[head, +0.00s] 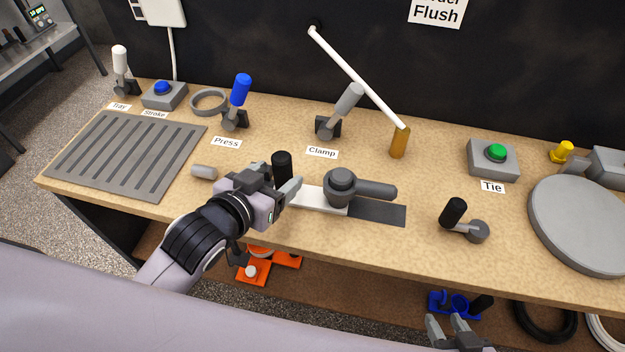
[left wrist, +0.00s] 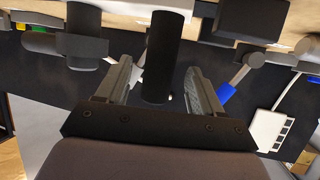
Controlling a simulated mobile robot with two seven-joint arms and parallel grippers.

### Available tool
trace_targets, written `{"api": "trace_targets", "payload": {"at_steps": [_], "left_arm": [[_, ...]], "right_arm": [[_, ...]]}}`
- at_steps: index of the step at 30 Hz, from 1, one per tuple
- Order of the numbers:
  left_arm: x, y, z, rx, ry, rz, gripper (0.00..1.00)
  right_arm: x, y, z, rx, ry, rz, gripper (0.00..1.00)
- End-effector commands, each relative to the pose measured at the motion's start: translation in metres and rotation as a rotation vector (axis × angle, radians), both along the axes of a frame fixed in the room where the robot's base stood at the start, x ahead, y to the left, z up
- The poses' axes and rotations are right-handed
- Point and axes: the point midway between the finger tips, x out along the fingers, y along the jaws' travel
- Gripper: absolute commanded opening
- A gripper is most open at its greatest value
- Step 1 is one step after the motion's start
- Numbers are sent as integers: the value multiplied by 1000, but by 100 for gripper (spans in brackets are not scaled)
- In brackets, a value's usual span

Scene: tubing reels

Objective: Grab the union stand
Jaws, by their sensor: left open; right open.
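No label marks a union stand, so I cannot tell for sure which piece it is. A black upright post (head: 282,160) rises at the left end of a white slide (head: 322,200), which carries a grey round fitting (head: 341,182). My left gripper (head: 281,183) is open at the post. In the left wrist view the post (left wrist: 163,50) stands between the two spread fingers, with gaps visible beside it. My right gripper (head: 446,320) is open and empty at the bottom edge, below the bench front.
A slotted tray (head: 128,150) lies at left. A small grey cylinder (head: 204,171) lies near my left gripper. Behind are the Press lever (head: 240,92), Clamp lever (head: 348,98) and a white rod (head: 355,75). A black-handled crank (head: 455,212) and grey disc (head: 585,225) stand at right. Orange parts (head: 253,270) and blue parts (head: 445,302) sit below.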

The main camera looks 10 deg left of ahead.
Motion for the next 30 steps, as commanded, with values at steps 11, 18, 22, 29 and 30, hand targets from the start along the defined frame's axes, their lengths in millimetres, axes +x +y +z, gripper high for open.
{"api": "trace_targets", "payload": {"at_steps": [11, 18, 22, 29, 30], "left_arm": [[37, -10, -13, -1, 0, 0, 67], [48, -14, -19, -2, -1, -1, 67], [49, -14, -19, -2, -1, -1, 67], [48, -13, -19, -2, -1, -1, 18], [48, -13, -19, -2, -1, -1, 5]], "right_arm": [[-1, 1, 5, 1, 2, 0, 43], [-1, 1, 6, 1, 2, 0, 43], [-1, 1, 6, 1, 2, 0, 43], [0, 0, 6, 1, 1, 0, 43], [0, 0, 6, 1, 1, 0, 43]]}}
